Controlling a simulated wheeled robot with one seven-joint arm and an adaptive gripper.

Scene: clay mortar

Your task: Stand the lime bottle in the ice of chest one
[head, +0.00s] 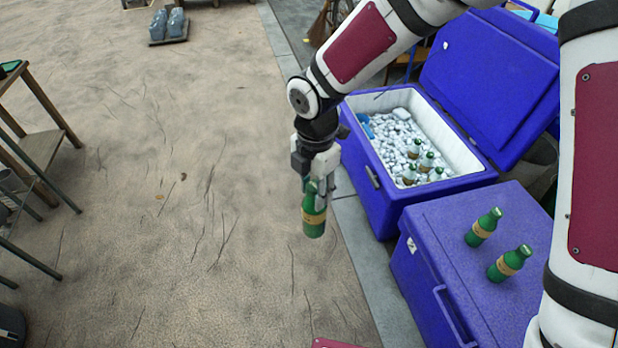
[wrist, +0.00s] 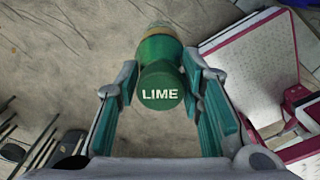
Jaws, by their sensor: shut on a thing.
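My gripper (head: 317,172) is shut on a green bottle with a tan label band, the lime bottle (head: 314,222). It hangs upright in the air over the sandy floor, left of the open blue chest. In the wrist view the cap of the lime bottle (wrist: 160,93) reads LIME, and my gripper's fingers (wrist: 162,100) stand on both sides of it. The open chest (head: 376,182) has a white inside filled with ice (head: 392,138). Several green bottles (head: 426,161) stand in the ice toward its near right. No number is readable on the chest.
A closed blue chest (head: 440,232) stands in front, with two green bottles (head: 483,227) (head: 509,263) on its lid. The open chest's raised lid (head: 490,85) leans at the back right. A wooden table (head: 40,140) stands at the left. The floor between is clear.

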